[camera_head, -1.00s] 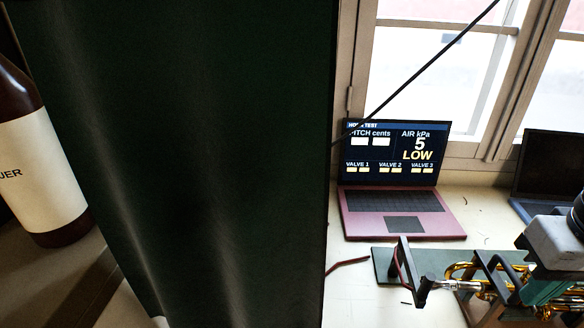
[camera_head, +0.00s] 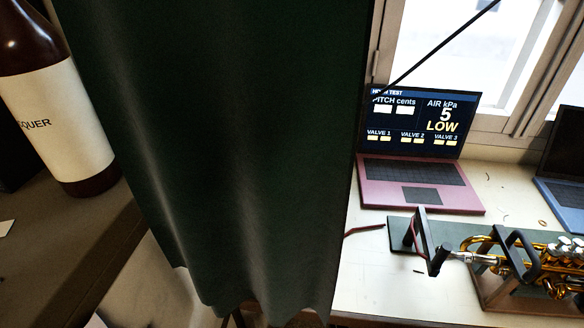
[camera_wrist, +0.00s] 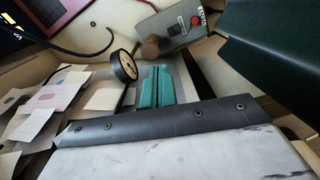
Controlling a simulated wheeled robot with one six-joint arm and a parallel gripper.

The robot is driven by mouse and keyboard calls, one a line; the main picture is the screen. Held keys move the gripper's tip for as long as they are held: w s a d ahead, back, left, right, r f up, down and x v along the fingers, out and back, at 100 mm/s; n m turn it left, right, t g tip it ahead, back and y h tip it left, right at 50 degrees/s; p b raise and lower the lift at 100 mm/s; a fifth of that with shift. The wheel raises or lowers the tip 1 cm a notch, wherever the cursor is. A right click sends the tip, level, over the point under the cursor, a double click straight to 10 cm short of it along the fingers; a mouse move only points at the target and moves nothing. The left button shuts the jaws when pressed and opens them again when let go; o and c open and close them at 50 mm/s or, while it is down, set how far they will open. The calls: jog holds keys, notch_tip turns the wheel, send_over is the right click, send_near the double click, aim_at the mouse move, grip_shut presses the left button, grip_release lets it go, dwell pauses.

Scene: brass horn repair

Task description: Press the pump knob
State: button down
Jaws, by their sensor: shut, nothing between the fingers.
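In the wrist view, a grey box (camera_wrist: 168,22) stands beyond my gripper, with a small red part, a dark part and a label too small to read surely. A round brown knob (camera_wrist: 151,46) shows at the box's near left side; I cannot tell whether it is the pump knob. My gripper (camera_wrist: 156,70) has teal fingers, shut and empty, pointing toward the knob and apart from it in the picture. My gripper is outside the head view.
A black-rimmed gauge (camera_wrist: 125,67) is left of my fingers, with paper cards (camera_wrist: 60,95) further left. A dark green curtain (camera_head: 230,150) hides much of the head view. A pink laptop (camera_head: 420,180) reads "AIR kPa 5 LOW". A brass horn (camera_head: 540,262) lies on the bench.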

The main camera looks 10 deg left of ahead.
jog(key=shift+w+a+r+n, duration=0.25)
jog(key=shift+w+r+n, duration=0.05)
jog(key=shift+r+n, duration=0.3)
jog(key=shift+w+a+r+n, duration=0.25)
jog(key=shift+r+n, duration=0.25)
jog(key=shift+r, duration=0.15)
jog(key=shift+f, duration=0.15)
notch_tip(320, 180, down, 14)
jog(key=shift+w+r, duration=0.1)
jog(key=shift+d+f, duration=0.1)
jog(key=shift+f, duration=1.75)
